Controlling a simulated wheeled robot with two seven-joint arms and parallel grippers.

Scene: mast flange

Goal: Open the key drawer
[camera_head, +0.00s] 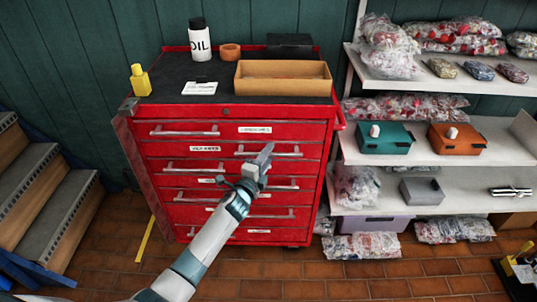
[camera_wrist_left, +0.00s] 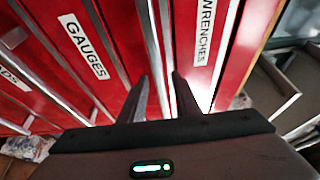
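The red drawer cabinet (camera_head: 165,222) stands in the middle of the head view, its visible drawers closed. The key drawer cannot be picked out by a readable label. My left gripper (camera_head: 267,152) is at the right part of the upper drawers, by a silver handle (camera_head: 288,155). In the left wrist view, my left gripper (camera_wrist_left: 160,77) has its fingers apart, with a silver bar (camera_wrist_left: 152,45) running between their tips. Contact cannot be told. Labels there read GAUGES (camera_wrist_left: 83,46) and WRENCHES (camera_wrist_left: 204,32). My right gripper is out of view.
On the cabinet top are an oil bottle (camera_head: 200,40), a yellow bottle (camera_head: 140,80) and a cardboard tray (camera_head: 283,78). Shelves (camera_head: 470,195) with bagged goods and boxes stand close on the right. Steps (camera_head: 60,205) stand on the left. Brick floor in front is clear.

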